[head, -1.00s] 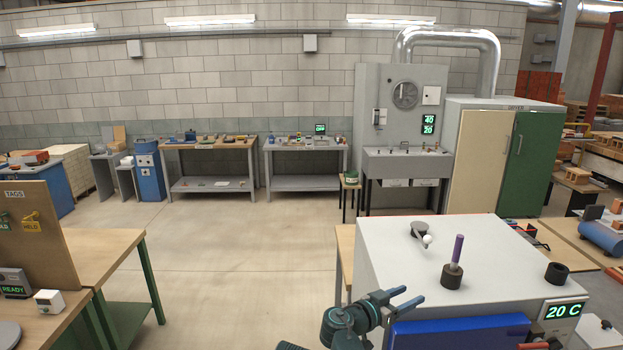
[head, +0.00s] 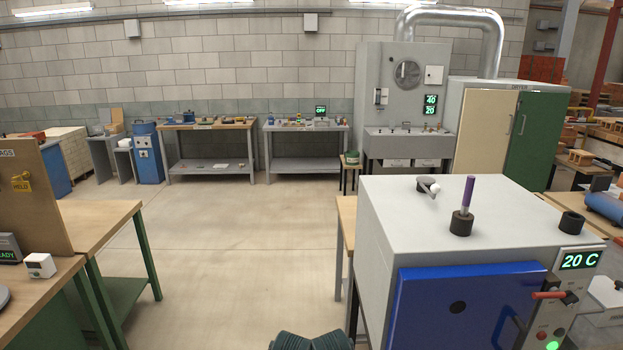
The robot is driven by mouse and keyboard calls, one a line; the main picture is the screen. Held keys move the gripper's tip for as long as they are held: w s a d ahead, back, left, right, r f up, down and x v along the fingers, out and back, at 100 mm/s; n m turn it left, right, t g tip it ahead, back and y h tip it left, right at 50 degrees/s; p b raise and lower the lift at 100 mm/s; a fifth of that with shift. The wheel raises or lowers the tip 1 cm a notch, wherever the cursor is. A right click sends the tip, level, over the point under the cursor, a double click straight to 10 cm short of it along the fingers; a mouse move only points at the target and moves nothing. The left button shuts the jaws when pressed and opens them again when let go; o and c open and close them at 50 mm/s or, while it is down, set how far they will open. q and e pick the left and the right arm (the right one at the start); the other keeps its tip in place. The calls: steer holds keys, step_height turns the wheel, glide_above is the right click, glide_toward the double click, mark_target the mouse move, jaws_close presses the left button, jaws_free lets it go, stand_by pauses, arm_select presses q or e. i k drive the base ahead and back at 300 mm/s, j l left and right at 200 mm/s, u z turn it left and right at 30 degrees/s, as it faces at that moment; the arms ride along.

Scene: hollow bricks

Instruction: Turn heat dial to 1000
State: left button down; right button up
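The grey furnace box (head: 378,238) stands at the right front, with a blue door (head: 425,325) on its front. Its green display (head: 580,260) reads 20 C. Below the display are a red bar (head: 548,295) and a dark knob (head: 571,297); I cannot tell for certain which is the heat dial, and no scale is readable. A green light (head: 552,345) and a red button (head: 541,335) sit lower, near the bottom edge. Neither gripper is in view.
A purple rod in a black holder (head: 461,222), a lever with a white ball (head: 430,188) and a black ring (head: 571,223) stand on the furnace top. A wooden table (head: 105,225) with green legs is at the left. The floor between is clear.

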mark_target(570, 299)
steer(key=z, duration=1.55)
